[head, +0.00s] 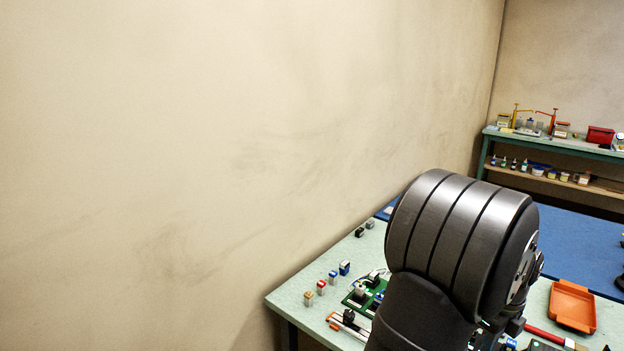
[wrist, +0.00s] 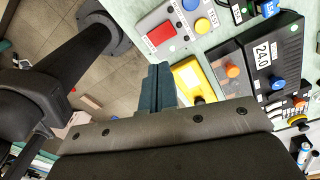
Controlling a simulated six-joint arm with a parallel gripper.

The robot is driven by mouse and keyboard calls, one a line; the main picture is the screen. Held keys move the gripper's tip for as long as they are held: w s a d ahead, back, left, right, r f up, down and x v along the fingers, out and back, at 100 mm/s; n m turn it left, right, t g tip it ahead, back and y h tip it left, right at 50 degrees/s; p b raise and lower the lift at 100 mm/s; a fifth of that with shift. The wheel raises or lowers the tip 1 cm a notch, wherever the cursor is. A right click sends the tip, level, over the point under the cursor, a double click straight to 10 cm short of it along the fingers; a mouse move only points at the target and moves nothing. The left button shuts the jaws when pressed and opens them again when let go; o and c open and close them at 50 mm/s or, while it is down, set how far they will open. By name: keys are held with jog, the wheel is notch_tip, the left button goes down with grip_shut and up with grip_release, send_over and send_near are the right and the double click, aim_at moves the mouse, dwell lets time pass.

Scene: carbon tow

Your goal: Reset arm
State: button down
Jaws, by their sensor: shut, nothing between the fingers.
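My gripper (wrist: 160,84) shows in the wrist view, its dark fingers together with nothing between them. It hangs near the edge of the pale green table, with a yellow block bearing a black knob (wrist: 193,80) just right of the fingers. In the head view my large dark grey arm joint fills the lower right and hides most of the gripper and the table behind it.
The pale green table (head: 288,297) carries small coloured parts, a green circuit board (head: 356,300) and an orange tray (head: 572,306). A shelf bench (head: 560,144) stands behind.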

jog(key=shift+w+d+r+n+g+y, duration=0.15)
jog(key=shift+w+d+r+n, duration=0.1)
jog(key=shift+r+n, duration=0.35)
jog(key=shift+w+d+r+n+g+y, duration=0.1)
jog(key=shift+w+d+r+n, duration=0.1)
jog(key=shift+r+n, duration=0.35)
jog(key=shift+w+d+r+n+g+y, duration=0.2)
jog(key=shift+r+n, duration=0.25)
jog(key=shift+n, duration=0.3)
jog(key=shift+w, duration=0.1)
jog(key=c, duration=2)
grip_release()
jog(key=shift+d, duration=0.1)
jog(key=o, duration=1.1)
jog(key=shift+t+h, duration=0.45)
jog(key=d, duration=0.1)
jog(key=d+r, duration=0.1)
jog(key=d, duration=0.1)
jog(key=w+d+r, duration=0.1)
jog(key=shift+w+d+r, duration=0.1)
jog(key=shift+d+r, duration=0.1)
jog(key=shift+d, duration=0.2)
jog(key=shift+c, duration=0.2)
jog(key=o, duration=0.3)
jog(key=shift+d+f, duration=0.1)
jog(key=shift+d, duration=0.05)
jog(key=o, duration=0.6)
notch_tip(320, 180, down, 10)
jog(key=shift+r, duration=0.25)
jog(key=shift+o, duration=0.2)
